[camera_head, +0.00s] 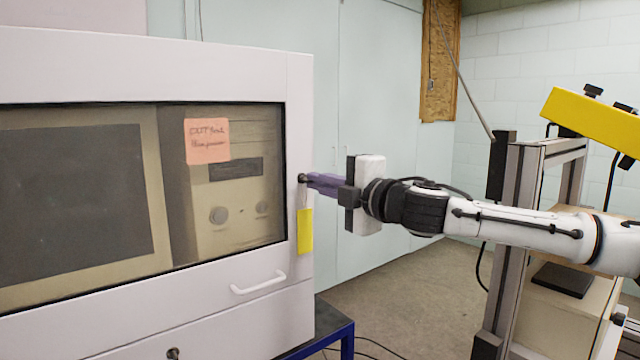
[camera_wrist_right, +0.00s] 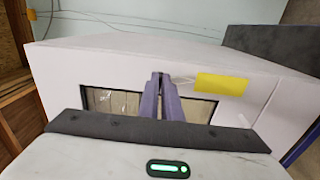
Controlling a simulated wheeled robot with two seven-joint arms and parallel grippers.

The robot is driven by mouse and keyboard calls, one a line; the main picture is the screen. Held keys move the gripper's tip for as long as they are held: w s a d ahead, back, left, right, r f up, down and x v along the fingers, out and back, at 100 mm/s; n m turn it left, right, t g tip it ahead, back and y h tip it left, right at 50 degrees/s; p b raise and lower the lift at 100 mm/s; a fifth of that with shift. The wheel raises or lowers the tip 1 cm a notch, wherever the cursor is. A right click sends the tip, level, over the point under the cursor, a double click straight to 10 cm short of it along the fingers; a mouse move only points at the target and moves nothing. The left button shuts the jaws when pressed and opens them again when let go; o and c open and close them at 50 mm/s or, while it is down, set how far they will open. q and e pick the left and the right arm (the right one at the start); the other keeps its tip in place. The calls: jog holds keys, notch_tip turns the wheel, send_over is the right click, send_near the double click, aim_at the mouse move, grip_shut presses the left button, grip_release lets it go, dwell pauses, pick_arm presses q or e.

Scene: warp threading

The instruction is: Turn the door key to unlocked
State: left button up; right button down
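The door key (camera_head: 303,179) is a small dark piece in the lock at the right edge of the white cabinet door. A yellow tag (camera_head: 305,231) hangs below it; the tag also shows in the wrist view (camera_wrist_right: 222,84). My right gripper (camera_head: 314,182) reaches in from the right, its purple fingers nearly together at the key. In the wrist view the fingertips (camera_wrist_right: 160,78) close around the key, covering most of it. I cannot make out which way the key is turned. My left gripper is not in view.
The white cabinet (camera_head: 150,70) has a window with a pink note (camera_head: 207,141), a white handle (camera_head: 259,284) and a lower dark lock or knob (camera_head: 173,353). It stands on a blue-framed table (camera_head: 335,325). A metal frame (camera_head: 515,200) stands at right; floor between is clear.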

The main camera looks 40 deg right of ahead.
jog(key=c, duration=2)
grip_release()
jog(key=shift+s+a+b, duration=0.2)
jog(key=shift+s+b, duration=0.55)
jog(key=shift+s, duration=0.95)
jog(key=shift+s+a+b, duration=0.15)
jog(key=shift+s+b, duration=0.6)
jog(key=shift+s, duration=1)
jog(key=shift+s+a+b, duration=0.2)
jog(key=shift+s+b, duration=0.55)
jog(key=shift+s, duration=0.95)
